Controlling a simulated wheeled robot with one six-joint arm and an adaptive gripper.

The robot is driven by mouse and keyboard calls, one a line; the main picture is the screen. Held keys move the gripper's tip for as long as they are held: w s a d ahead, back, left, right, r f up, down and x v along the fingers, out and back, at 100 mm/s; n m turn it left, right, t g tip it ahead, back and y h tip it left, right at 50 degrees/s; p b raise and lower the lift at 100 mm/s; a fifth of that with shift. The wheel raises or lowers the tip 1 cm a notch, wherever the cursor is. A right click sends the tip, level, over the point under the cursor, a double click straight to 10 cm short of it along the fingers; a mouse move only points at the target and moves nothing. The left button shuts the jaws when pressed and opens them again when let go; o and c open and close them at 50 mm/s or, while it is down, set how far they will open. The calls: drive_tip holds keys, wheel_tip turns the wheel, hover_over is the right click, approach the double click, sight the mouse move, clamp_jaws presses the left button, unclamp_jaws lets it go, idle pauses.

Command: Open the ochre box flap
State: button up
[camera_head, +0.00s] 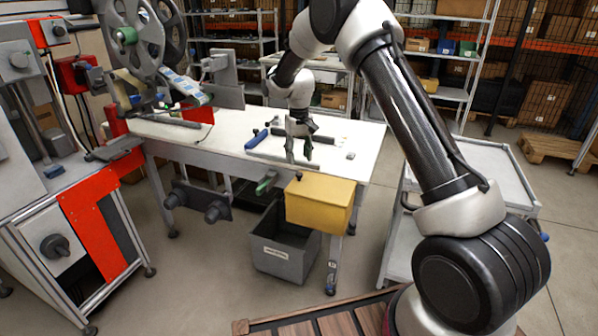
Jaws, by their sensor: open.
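The ochre box (318,212) is at the front right edge of the white table. Its lighter top flap (328,189) lies flat and looks closed, with a small dark knob at its left back corner. My gripper (299,158) points down over the table, behind and above the box's left back part. Its two fingers are apart with nothing seen between them. It looks apart from the box, but the exact gap is hard to tell from this view.
A blue-handled tool (257,138) lies on the white table (225,126), left of my gripper. A grey bin (284,255) stands on the floor below. A reel machine (135,45) is at the left. A grey cart (490,165) stands at the right.

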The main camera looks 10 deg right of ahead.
sight(299, 174)
wheel_tip(299, 174, down, 7)
drive_tip(key=shift+r, duration=0.1)
idle(0.3)
clamp_jaws()
